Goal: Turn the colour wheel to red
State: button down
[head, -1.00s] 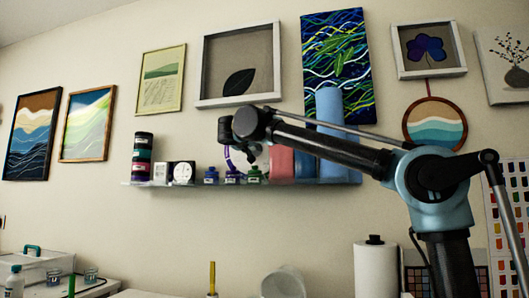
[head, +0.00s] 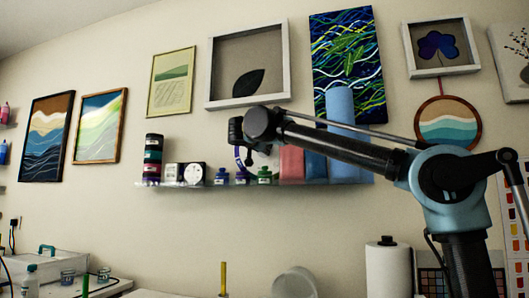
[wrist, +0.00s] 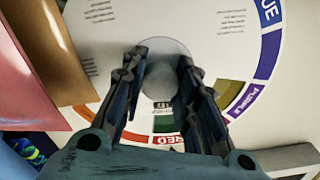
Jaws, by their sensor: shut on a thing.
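The colour wheel (wrist: 225,55) is a pale disc with a ring of coloured, labelled segments, and it fills much of the wrist view. BLUE is at the upper right, PURPLE at the right, and RED at the bottom, partly behind my gripper. An orange segment lies lower left. A round grey knob (wrist: 160,85) sits at the middle of the wheel. My gripper (wrist: 163,64) is shut on the knob, one finger on each side. In the head view a purple arc of the wheel (head: 239,158) shows beside my gripper (head: 262,152), mostly hidden by it.
The wall shelf (head: 205,185) carries stacked tins (head: 153,158), a white timer-like box (head: 193,173), small ink bottles (head: 221,176) and pink and blue upright things (head: 291,164) close to my arm. Framed pictures hang above. A paper roll (head: 388,270) stands below right.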

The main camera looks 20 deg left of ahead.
jog(key=shift+f, duration=0.1)
jog(key=c, duration=1.2)
grip_release()
jog(key=s, duration=0.8)
jog(key=s+d, duration=0.1)
jog(key=s, duration=0.3)
jog(key=shift+w+d, duration=0.1)
